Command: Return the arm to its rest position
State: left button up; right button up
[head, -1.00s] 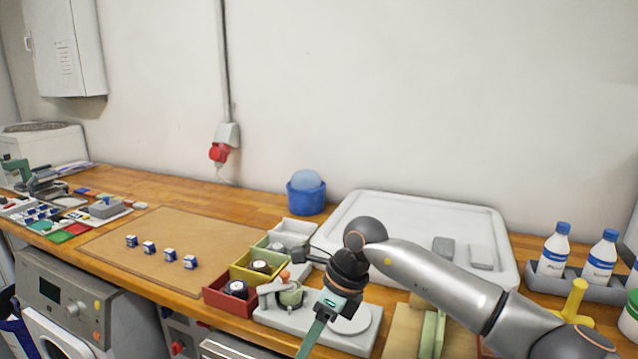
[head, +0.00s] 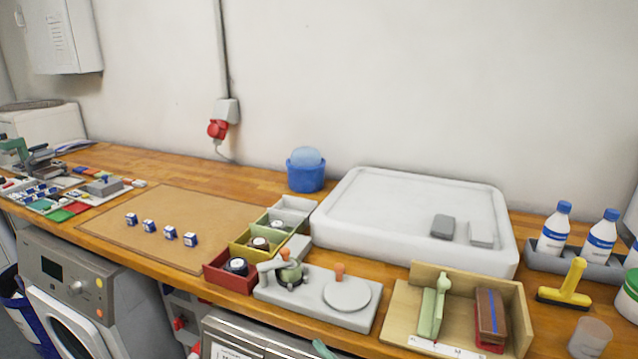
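Neither gripper shows in the head view now. A small teal piece (head: 324,349) shows at the bottom edge, in front of the bench, and I cannot tell what it belongs to. The wooden bench (head: 150,170) is free of any arm. On it stand a grey fixture (head: 349,318) with a round plate and a small green part, and a wooden tray (head: 402,318) holding a green clamp-like piece (head: 432,305) and a brown block with a blue stripe (head: 490,314).
Several small blue-and-white boxes (head: 150,226) stand on a brown mat (head: 200,208). Coloured bins (head: 226,282) hold dark round items.

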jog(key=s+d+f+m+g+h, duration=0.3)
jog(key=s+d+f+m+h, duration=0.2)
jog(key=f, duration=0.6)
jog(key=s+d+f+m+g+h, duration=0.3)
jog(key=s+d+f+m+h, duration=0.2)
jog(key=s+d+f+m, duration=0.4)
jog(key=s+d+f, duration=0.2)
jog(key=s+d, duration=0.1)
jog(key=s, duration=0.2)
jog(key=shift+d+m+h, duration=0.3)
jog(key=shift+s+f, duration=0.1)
